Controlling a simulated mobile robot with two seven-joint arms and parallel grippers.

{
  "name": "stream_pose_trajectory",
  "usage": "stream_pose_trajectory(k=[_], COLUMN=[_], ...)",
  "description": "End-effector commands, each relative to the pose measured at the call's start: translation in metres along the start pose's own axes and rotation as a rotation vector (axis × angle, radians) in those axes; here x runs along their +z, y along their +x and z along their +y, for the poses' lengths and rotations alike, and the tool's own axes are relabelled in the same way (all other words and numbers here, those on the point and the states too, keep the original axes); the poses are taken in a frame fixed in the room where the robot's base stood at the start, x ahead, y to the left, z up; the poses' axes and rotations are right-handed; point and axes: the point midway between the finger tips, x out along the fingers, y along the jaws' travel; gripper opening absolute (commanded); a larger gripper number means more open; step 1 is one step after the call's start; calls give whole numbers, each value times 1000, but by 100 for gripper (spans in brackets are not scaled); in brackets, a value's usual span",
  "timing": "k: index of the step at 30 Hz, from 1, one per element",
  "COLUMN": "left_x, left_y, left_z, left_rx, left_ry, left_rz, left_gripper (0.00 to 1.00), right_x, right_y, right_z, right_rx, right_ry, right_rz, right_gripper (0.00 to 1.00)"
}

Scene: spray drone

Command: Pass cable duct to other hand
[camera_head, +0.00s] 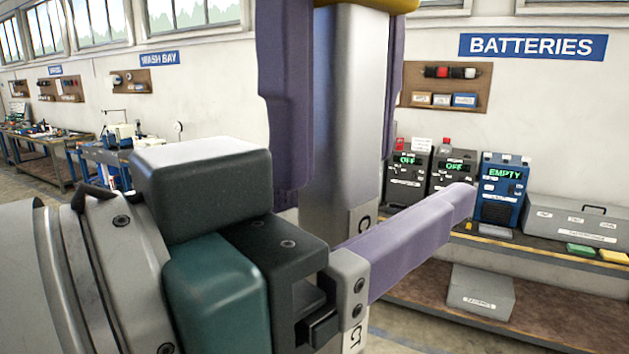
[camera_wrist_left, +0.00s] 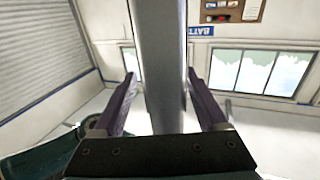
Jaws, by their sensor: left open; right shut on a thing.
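The cable duct (camera_head: 343,100) is a long grey bar with dark lettering near its lower end. It stands upright in the head view. My right gripper (camera_head: 338,165) comes from above, its purple fingers shut on the duct's two sides. My left gripper (camera_head: 440,205), with a teal and black body, reaches in from the left below it. One purple finger crosses in front of the duct; the other is hidden. In the left wrist view the duct (camera_wrist_left: 158,60) runs between the open fingers of my left gripper (camera_wrist_left: 160,82), with a clear gap on the left and little on the right.
A bench (camera_head: 560,243) behind on the right holds dark units, a blue unit (camera_head: 503,188) reading EMPTY and a grey case (camera_head: 580,220). A grey box (camera_head: 482,290) sits on its lower shelf. Work tables (camera_head: 40,140) stand far left.

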Motion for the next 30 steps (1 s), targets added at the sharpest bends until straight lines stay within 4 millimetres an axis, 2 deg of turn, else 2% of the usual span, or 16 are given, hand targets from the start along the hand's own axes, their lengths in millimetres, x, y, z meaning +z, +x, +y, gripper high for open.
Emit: stream_pose_trajectory(k=[11,30], left_x=[0,-1], left_y=[5,5], left_z=[0,2], left_rx=[1,5], left_ry=[1,-1], left_rz=[0,2], left_gripper=[74,2], right_x=[0,-1], right_y=[0,-1], right_z=[0,0], right_rx=[0,1], right_ry=[0,2], right_rz=[1,6], right_gripper=[0,0])
